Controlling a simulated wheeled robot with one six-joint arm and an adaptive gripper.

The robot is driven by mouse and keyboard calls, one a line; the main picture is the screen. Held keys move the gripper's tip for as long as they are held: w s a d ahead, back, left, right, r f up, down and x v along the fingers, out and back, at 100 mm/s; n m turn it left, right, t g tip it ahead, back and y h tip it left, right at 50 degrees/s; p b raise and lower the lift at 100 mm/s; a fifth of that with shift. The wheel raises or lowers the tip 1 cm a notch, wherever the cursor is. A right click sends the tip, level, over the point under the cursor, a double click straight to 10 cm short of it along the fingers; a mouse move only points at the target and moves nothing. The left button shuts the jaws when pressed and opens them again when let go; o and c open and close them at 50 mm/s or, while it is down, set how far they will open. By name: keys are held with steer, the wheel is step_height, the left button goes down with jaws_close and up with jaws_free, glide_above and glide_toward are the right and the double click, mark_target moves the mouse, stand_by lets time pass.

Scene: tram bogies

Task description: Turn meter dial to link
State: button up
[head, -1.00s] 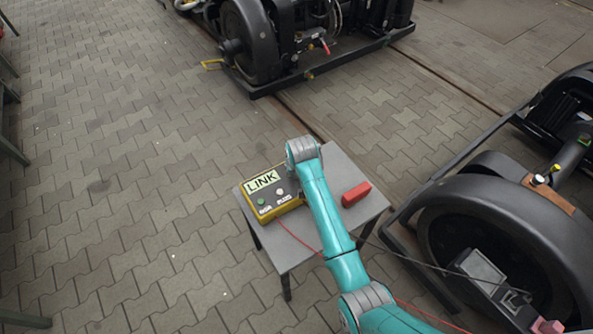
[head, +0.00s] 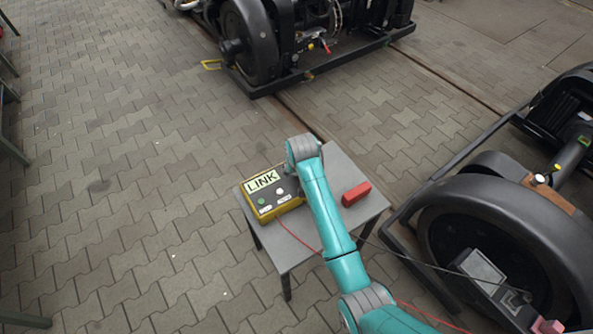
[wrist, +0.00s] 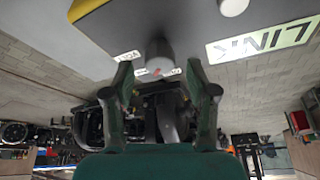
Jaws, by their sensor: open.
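The meter (head: 288,207) is a yellow-edged grey box on a small grey table, with a sign reading LINK (head: 263,181). Two small round parts and two labels, too small to read, show on its face. In the wrist view the meter (wrist: 150,25) is upside down, with the LINK sign (wrist: 262,40) at right. A grey round knob (wrist: 160,55) stands out from it, with a small red mark near its end. My gripper (wrist: 160,76) is open, its two fingers on either side of this knob; contact is not clear.
A red block (head: 356,194) lies on the table (head: 300,250), right of my arm. A thin red cable crosses the table's left part. Black bogies stand behind (head: 250,45) and at right (head: 490,205). Paved floor at left is clear.

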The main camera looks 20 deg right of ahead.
steer(key=v, duration=1)
steer(key=shift+s+r, duration=0.2)
steer(key=shift+r, duration=0.05)
steer(key=shift+a, duration=0.1)
steer(key=s+f+t, duration=0.1)
steer(key=s+f, duration=0.3)
steer(key=s, duration=0.2)
steer(key=s+f+t, duration=0.1)
steer(key=s+f, duration=0.3)
steer(key=s, duration=0.1)
steer(key=s+f+n+t, duration=0.1)
steer(key=s+f, duration=0.3)
steer(key=s, duration=0.2)
steer(key=shift+s+d+f+t, duration=0.2)
steer(key=shift+s+d+t, duration=0.15)
steer(key=shift+s+t, duration=0.05)
steer(key=s+r+t, duration=0.2)
steer(key=s+r, duration=0.2)
steer(key=s, duration=0.7)
steer(key=s+r+t, duration=0.2)
steer(key=s+r, duration=0.1)
steer(key=s, duration=0.7)
steer(key=s+r+t, duration=0.2)
steer(key=s+r, duration=0.8)
steer(key=r, duration=0.2)
steer(key=shift+r+n+t+y, duration=0.15)
steer(key=shift+n+t+y, duration=0.15)
steer(key=shift+n, duration=0.1)
